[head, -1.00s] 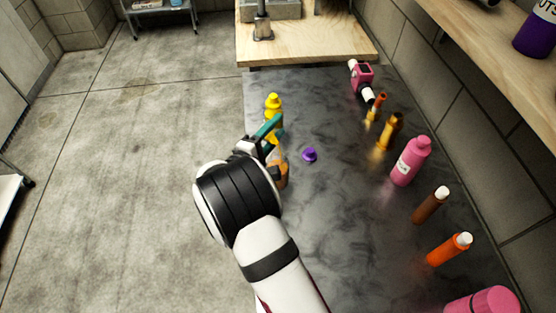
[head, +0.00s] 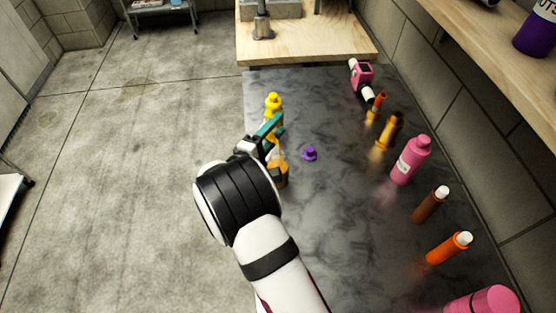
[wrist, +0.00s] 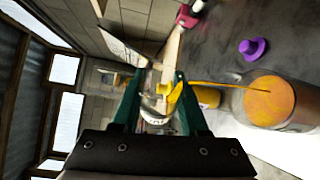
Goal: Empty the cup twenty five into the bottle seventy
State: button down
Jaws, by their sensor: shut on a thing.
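My gripper (wrist: 158,98), with green fingers, is shut on a small clear cup (wrist: 154,112) that is tipped over. Yellow liquid lies at the cup's mouth, and a thin yellow stream runs from it to an open, clear bottle (wrist: 237,104) holding orange-yellow liquid. The bottle stands on the dark tabletop, and my arm partly hides it in the head view (head: 281,181). In the head view my gripper (head: 270,132) is just above and beyond the bottle. I cannot read the numbers on the cup or bottle.
A purple cap (head: 310,153) lies right of the bottle. A yellow bottle (head: 273,103) stands just beyond my gripper. A pink bottle (head: 411,161), a brown bottle (head: 429,205), an orange bottle (head: 447,249) and others line the right side.

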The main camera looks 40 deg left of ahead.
jog(key=shift+d+r+m+t+p, duration=0.1)
jog(key=shift+r+m+t+p, duration=0.15)
jog(key=shift+m+t+p, duration=0.4)
dwell(1.8)
jog(key=shift+s+d+f+m, duration=0.15)
jog(key=shift+f+m, duration=0.4)
jog(key=shift+m, duration=0.5)
dwell(1.0)
jog(key=shift+d+r+m+t+p, duration=0.25)
jog(key=shift+m+p, duration=0.2)
jog(key=shift+m, duration=0.25)
jog(key=shift+d+r+m+t+p, duration=0.1)
jog(key=shift+m+t+p, duration=0.3)
jog(key=shift+m, duration=0.3)
dwell(2.1)
